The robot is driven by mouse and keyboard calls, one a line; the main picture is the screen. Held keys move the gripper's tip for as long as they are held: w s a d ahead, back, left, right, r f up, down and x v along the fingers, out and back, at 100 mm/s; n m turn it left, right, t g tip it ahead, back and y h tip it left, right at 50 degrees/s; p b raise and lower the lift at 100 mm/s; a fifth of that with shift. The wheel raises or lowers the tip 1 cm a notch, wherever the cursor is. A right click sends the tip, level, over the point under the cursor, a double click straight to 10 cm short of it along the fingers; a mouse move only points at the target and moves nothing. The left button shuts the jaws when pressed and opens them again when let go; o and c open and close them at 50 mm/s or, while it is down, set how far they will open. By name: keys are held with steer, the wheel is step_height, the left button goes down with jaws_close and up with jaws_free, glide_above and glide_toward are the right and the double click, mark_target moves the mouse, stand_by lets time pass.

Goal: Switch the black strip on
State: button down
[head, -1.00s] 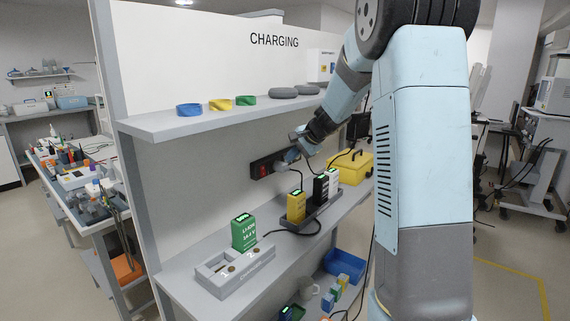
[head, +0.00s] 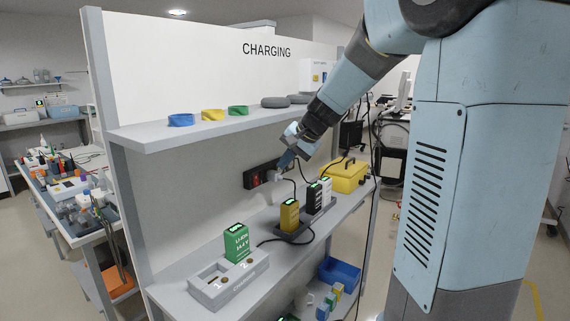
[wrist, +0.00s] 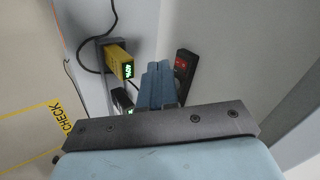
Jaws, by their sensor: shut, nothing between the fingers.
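The black strip (head: 250,179) is fixed to the back panel, below the upper shelf. Its red switch (head: 256,181) shows near its left end in the head view. In the wrist view the strip (wrist: 187,57) and red switch (wrist: 181,63) lie just right of the fingertips. My gripper (head: 284,162) is shut and empty, in front of the strip's right part, which it partly hides. In the wrist view my gripper (wrist: 158,66) points toward the panel. I cannot tell whether it touches the strip or which way the switch is set.
Below are a green battery (head: 237,243), a grey charger (head: 214,290), a yellow battery pack (head: 289,216) and black packs (head: 313,198) on the bench. A yellow case (head: 346,176) stands at right. The upper shelf (head: 150,133) overhangs the strip. Cables hang nearby.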

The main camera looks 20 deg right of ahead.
steer(key=s+n+h, duration=0.4)
steer(key=s+n, duration=0.3)
steer(key=s, duration=2.3)
steer(key=shift+h, duration=0.3)
steer(key=shift+f, duration=0.1)
